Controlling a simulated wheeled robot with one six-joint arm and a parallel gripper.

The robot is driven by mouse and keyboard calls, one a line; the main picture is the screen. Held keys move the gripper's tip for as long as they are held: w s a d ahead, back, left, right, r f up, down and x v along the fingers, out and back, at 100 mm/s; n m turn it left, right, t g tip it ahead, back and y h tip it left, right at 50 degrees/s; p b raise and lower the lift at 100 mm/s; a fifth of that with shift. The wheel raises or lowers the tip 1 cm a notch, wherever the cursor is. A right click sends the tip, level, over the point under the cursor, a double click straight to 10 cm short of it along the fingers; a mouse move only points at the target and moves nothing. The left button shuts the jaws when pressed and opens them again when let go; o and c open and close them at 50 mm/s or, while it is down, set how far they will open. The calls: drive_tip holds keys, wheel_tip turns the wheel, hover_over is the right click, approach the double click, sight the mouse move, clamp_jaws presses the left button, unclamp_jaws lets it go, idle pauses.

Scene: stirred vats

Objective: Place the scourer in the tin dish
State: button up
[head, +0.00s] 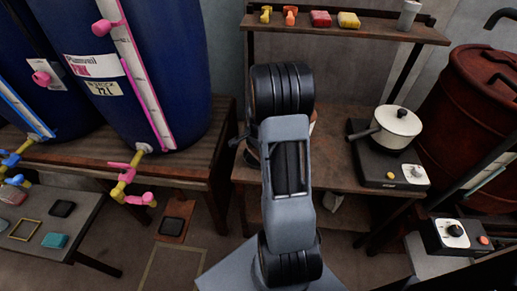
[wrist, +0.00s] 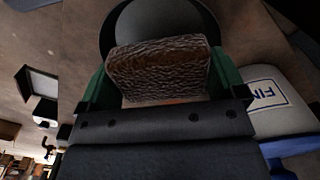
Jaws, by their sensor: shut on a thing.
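My gripper (wrist: 161,80) has its two green fingers closed on a brown, rough-textured block, the scourer (wrist: 160,62), in the wrist view. The scourer sits between the fingers, its wide face toward the camera. Beyond it in the wrist view is a round grey thing with a dark rim (wrist: 109,36), partly hidden by the scourer; I cannot tell whether it is the tin dish or how far below the scourer it lies. In the head view my arm hides the gripper and the scourer. I cannot make out the tin dish there.
A white pot (head: 397,122) stands on a hotplate (head: 395,172) at the bench's right. A shelf (head: 390,31) above holds small coloured items and a grey cup. Blue vats (head: 180,75) with pink fittings stand left. A pale bag marked FIN (wrist: 275,100) lies beside my gripper.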

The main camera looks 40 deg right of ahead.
drive_tip(key=o, duration=0.5)
drive_tip(key=shift+o, duration=0.2)
drive_tip(key=shift+r, duration=0.1)
wheel_tip(320, 180, up, 7)
drive_tip(key=p, duration=0.5)
